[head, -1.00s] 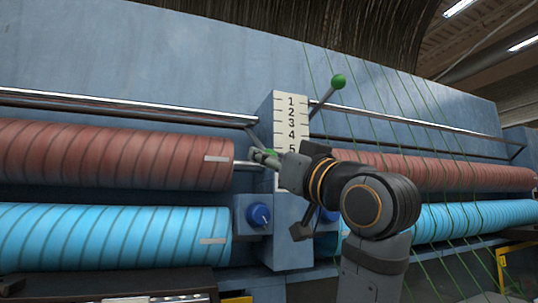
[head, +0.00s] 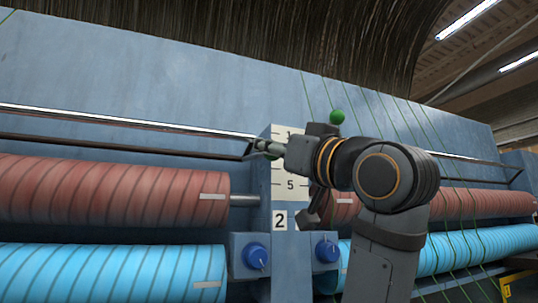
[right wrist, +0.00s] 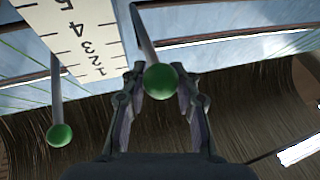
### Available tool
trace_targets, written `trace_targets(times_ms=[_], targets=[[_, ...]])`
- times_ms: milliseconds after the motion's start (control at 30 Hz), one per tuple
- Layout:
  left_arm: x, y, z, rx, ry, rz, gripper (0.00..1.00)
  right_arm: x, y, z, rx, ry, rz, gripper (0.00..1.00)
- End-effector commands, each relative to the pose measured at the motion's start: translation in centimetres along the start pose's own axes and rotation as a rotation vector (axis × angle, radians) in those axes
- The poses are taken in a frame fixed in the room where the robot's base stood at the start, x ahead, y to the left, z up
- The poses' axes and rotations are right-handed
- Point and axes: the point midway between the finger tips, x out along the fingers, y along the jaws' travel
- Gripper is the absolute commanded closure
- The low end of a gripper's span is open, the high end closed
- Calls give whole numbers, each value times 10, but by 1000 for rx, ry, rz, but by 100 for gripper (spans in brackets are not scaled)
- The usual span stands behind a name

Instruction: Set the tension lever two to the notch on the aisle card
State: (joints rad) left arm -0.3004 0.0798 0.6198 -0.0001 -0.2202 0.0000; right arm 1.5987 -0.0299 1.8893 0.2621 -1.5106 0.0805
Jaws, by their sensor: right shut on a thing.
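The white scale plate (head: 290,178) is on the blue post, with 1 at the top and 5 showing lower; the gripper hides the marks between. A plate marked 2 (head: 280,220) is below it. My right gripper (head: 266,148) is at the scale's upper left edge. In the right wrist view, my right gripper (right wrist: 160,76) is shut on the green knob (right wrist: 160,82) of a tension lever with a grey rod (right wrist: 144,32). A second lever's green knob (right wrist: 60,135) is free; it also shows in the head view (head: 337,116). No aisle card is visible. My left gripper is out of view.
Red rollers (head: 110,195) and blue rollers (head: 110,270) run along both sides of the post. Two blue dials (head: 256,256) are low on it. Green yarns (head: 385,95) hang at the right. A long rail (head: 120,118) passes behind the gripper.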

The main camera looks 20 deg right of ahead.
Motion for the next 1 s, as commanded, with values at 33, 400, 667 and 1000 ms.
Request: trace_targets(times_ms=[33,400,667,1000], targets=[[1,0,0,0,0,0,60,-1,-1,-1,-1,5,-1,100],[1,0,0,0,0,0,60,-1,0,1,0,1,-1,46],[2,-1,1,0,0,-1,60,-2,0,1,0,0,0,46],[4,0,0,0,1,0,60,-68,1,-1,-4,5,4,46]])
